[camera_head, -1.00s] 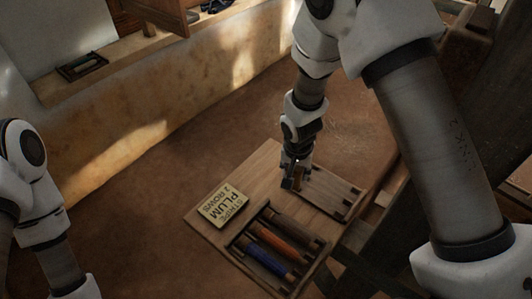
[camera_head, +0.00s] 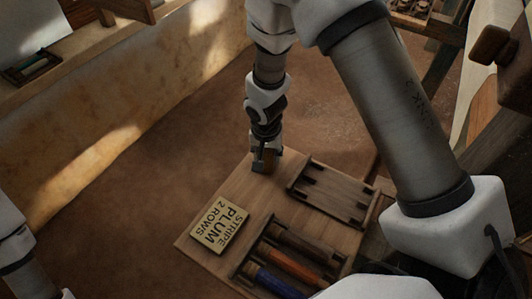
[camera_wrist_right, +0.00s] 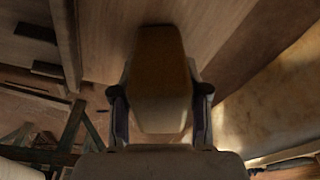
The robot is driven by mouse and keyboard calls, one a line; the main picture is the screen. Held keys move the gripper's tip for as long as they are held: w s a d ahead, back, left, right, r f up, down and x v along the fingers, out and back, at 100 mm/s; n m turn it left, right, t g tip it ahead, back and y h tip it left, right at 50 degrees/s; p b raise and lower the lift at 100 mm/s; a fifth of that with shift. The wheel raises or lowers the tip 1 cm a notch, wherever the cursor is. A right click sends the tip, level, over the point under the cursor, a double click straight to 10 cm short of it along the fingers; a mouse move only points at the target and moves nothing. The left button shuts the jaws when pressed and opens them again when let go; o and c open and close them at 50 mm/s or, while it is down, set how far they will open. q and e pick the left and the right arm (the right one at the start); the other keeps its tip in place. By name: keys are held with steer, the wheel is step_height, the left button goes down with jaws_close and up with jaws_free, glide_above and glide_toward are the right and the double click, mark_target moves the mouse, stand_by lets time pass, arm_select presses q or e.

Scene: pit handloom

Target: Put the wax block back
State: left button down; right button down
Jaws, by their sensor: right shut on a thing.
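The wax block (camera_wrist_right: 162,75), a brown tapered block, is between the two fingers of my right gripper (camera_wrist_right: 160,120) in the right wrist view. In the head view my right gripper (camera_head: 265,163) points down at the far corner of the wooden board (camera_head: 188,243), left of the empty dark rack. It is shut on the block; I cannot tell whether the block touches the board. My left arm shows at the lower left of the head view, but its gripper is out of frame.
On the board lie a card (camera_head: 220,226) reading "STRIPE PLUM 2 ROWS", an empty two-rail rack (camera_head: 333,195) and a rack of dark, orange (camera_head: 292,263) and blue (camera_head: 272,282) spools. A ledge with a small dark tray (camera_head: 31,68) runs at upper left.

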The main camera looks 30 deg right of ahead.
steer(key=shift+f, duration=0.2)
steer(key=c, duration=0.6)
jaws_free()
steer(key=shift+r+p, duration=0.45)
steer(key=shift+r, duration=0.15)
steer(key=r, duration=0.2)
steer(key=r+p, duration=0.1)
steer(key=r, duration=0.1)
steer(key=r+p, duration=0.1)
steer(key=r, duration=0.1)
steer(key=shift+s+a, duration=0.25)
steer(key=shift+s, duration=0.15)
steer(key=r, duration=0.3)
steer(key=s+r, duration=0.1)
steer(key=r, duration=0.1)
steer(key=shift+a+r+p, duration=0.1)
steer(key=shift+a+p, duration=0.15)
steer(key=shift+p, duration=0.1)
